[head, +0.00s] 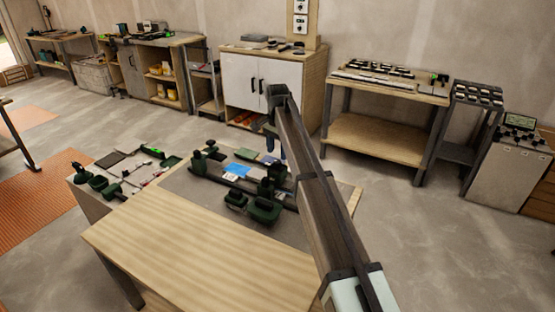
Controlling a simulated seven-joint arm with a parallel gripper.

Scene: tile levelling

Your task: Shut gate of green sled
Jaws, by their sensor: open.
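Several dark green devices stand on the grey work surface beyond the wooden table top, around a dark rail. One dark green block (265,209) sits at the near right. Another dark green device (198,163) stands at the left end of the rail. I cannot tell which of them is the green sled, and its gate is too small to make out. My gripper (283,158) hangs down at the end of my arm, over the right part of this surface behind the green devices. It is open, and I see nothing held in it. My arm hides part of the right side.
A blue tile-like piece (238,170) lies between the green devices. The pale wooden table top (200,240) in front is bare. A side table (98,203) at the left holds small tools and green parts. Benches and a white cabinet (240,78) stand along the back wall.

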